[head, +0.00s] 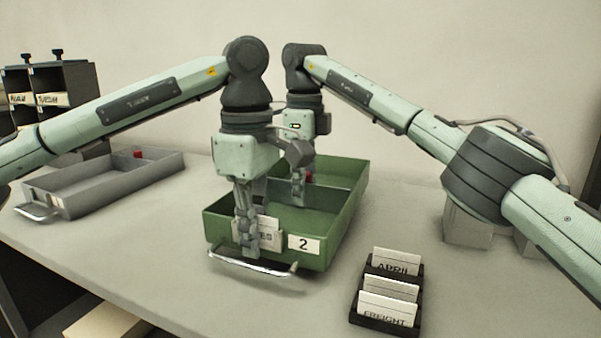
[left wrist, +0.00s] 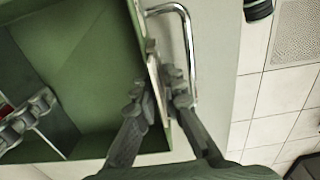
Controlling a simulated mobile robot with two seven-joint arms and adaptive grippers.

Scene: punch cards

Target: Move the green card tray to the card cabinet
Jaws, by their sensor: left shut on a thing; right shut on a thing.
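The green card tray (head: 330,225) is at the middle of the table, with a "2" label and metal handle (head: 250,265) on its front. My left gripper (head: 247,245) is shut on the tray's front wall; the left wrist view shows its fingers (left wrist: 160,95) on both sides of that wall, one between wall and handle. My right gripper (head: 298,195) points down inside the tray and is shut at its inner divider (left wrist: 60,120). I cannot tell whether the tray is lifted. The dark card cabinet (head: 75,78), with labelled slots, stands at the far left.
A grey tray (head: 105,187) with a handle lies on the table between the cabinet and green tray. A black card holder (head: 385,325) with white cards stands at front right. Pale blocks (head: 466,228) are behind it, under my right arm. Table between grey and green trays is clear.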

